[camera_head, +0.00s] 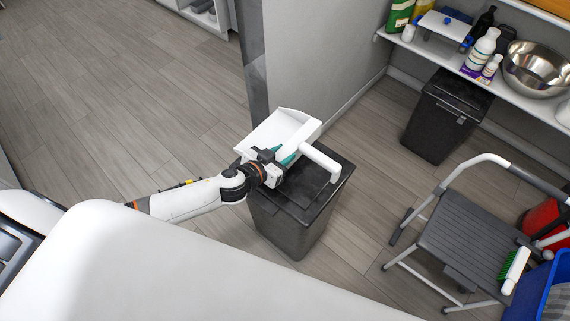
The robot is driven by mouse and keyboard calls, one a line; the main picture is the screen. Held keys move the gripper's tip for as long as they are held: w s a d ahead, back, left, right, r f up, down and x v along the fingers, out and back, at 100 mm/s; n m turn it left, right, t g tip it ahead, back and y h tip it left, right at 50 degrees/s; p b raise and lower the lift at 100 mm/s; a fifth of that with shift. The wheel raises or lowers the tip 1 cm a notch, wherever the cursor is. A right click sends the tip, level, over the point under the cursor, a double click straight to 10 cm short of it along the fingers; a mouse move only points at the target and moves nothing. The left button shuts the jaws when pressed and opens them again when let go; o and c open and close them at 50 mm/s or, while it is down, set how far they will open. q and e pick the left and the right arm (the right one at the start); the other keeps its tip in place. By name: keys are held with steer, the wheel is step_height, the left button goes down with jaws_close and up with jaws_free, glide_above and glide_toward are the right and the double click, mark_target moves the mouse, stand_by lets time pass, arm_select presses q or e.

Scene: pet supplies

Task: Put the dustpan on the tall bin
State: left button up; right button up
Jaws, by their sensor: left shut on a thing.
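A white dustpan (276,129) with a white handle (320,160) and a teal part is over the lid of a tall black bin (291,222). My left gripper (279,165) is shut on the dustpan near its handle. The dustpan's pan reaches past the bin's back left edge. I cannot tell whether the dustpan touches the lid. The gripper and dustpan hide much of the lid. My right gripper is not in view.
A second black bin (440,125) stands under a white shelf (507,88) with bottles and a metal bowl (536,69). A grey step stool (467,243) with a green brush (513,268) stands right. A wall end (310,60) rises behind the near bin. Floor at left is clear.

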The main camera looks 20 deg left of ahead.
arm_select(q)
steer(key=shift+f+b, duration=0.85)
steer(key=shift+f, duration=1.9)
steer(key=shift+f, duration=0.2)
steer(key=o, duration=1.1)
steer(key=shift+c, duration=0.2)
